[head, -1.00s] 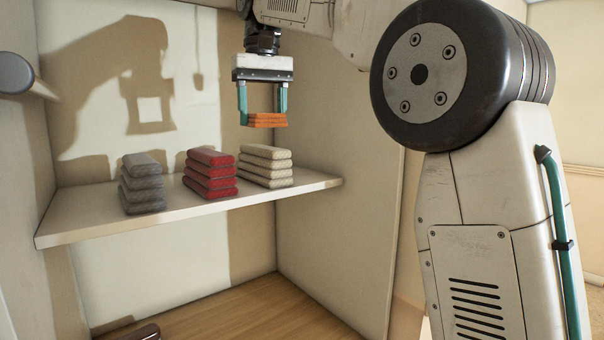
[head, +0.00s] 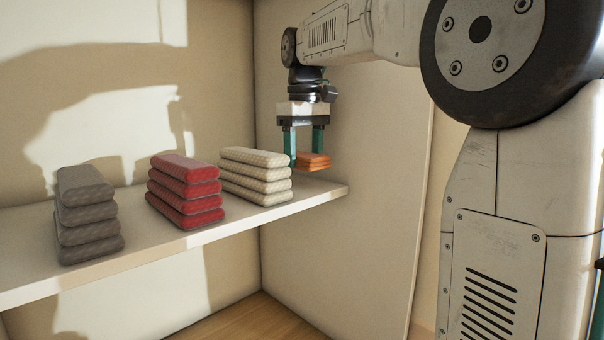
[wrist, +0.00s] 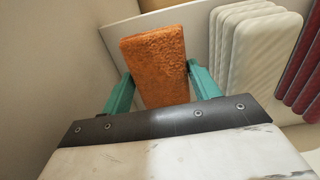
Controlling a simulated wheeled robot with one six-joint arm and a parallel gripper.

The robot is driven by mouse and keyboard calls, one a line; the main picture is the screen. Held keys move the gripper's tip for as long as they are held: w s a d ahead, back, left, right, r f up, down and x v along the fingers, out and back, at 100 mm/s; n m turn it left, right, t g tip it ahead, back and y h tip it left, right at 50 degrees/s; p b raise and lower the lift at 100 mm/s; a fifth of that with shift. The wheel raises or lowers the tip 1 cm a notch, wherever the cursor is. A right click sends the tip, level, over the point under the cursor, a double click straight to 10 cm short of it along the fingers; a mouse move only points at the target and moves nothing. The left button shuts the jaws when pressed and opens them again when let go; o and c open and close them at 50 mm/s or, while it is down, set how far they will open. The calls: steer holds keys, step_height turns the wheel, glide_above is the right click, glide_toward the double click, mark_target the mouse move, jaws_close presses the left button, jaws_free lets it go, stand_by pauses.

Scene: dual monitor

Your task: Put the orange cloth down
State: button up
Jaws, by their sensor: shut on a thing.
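The orange cloth (head: 313,161) is a small folded stack held between the teal fingers of my gripper (head: 304,158). My gripper is shut on it at the right end of the white shelf (head: 170,235), to the right of the cream cloth stack. The cloth hangs close to shelf height; I cannot tell whether it touches the shelf. In the wrist view the orange cloth (wrist: 158,68) lies between both fingers (wrist: 160,92), and its far end sticks out past them.
A cream cloth stack (head: 256,176) stands close to the left of my gripper. A red stack (head: 186,190) and a grey stack (head: 88,215) stand further left. A side wall (head: 350,220) rises close on the right. Bare shelf lies between the stacks.

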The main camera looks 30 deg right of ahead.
mark_target(304, 187)
steer(key=shift+f, duration=2.15)
steer(key=o, duration=1.1)
steer(key=shift+f, duration=0.1)
step_height(304, 187, up, 12)
steer(key=shift+f, duration=0.1)
steer(key=shift+r, duration=0.25)
